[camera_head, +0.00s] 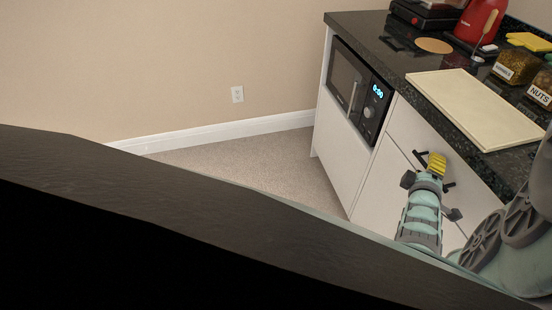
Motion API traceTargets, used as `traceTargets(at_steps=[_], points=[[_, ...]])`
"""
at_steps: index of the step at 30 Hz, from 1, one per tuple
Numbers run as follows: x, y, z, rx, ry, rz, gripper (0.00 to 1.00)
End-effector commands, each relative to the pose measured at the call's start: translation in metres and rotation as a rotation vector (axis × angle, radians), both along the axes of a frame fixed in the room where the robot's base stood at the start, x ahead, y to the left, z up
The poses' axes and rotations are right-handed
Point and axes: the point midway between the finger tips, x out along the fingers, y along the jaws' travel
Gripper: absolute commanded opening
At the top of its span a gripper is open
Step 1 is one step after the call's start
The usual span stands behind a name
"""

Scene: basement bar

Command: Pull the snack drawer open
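White drawer fronts (410,127) with dark seams are set below the dark counter at the right. No label marks which one is the snack drawer. A black bar handle (419,156) shows at both sides of my gripper, and its middle is hidden. My gripper (437,162), with a yellow end, is at the handle and covers part of the front. I cannot tell whether its fingers touch the bar or are closed around it. The visible fronts look flush with the cabinet, but the arm hides much of the lower right.
A built-in microwave (357,90) is left of the drawers. The counter (375,32) holds a cream board (475,105), a red kettle (481,20) and labelled jars (517,66). A dark slab edge (200,190) crosses the foreground. Carpet (250,163) is clear by the cabinet.

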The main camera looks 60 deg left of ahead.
Motion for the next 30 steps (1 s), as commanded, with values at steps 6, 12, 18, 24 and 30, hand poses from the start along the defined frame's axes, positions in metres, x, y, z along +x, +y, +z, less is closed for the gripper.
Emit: traceTargets(at_steps=[6, 12, 18, 24, 30], points=[[0.0, 0.0001, 0.0002, 0.0, -0.001, 0.0, 0.2], [0.0, 0.0001, 0.0002, 0.0, -0.001, 0.0, 0.0], [0.0, 0.0001, 0.0, 0.0, 0.0, 0.0, 0.0], [-0.0002, 0.0001, -0.0003, 0.0, 0.001, 0.0, 0.0], [-0.0066, 0.0028, -0.0004, 0.002, -0.001, 0.001, 0.0]])
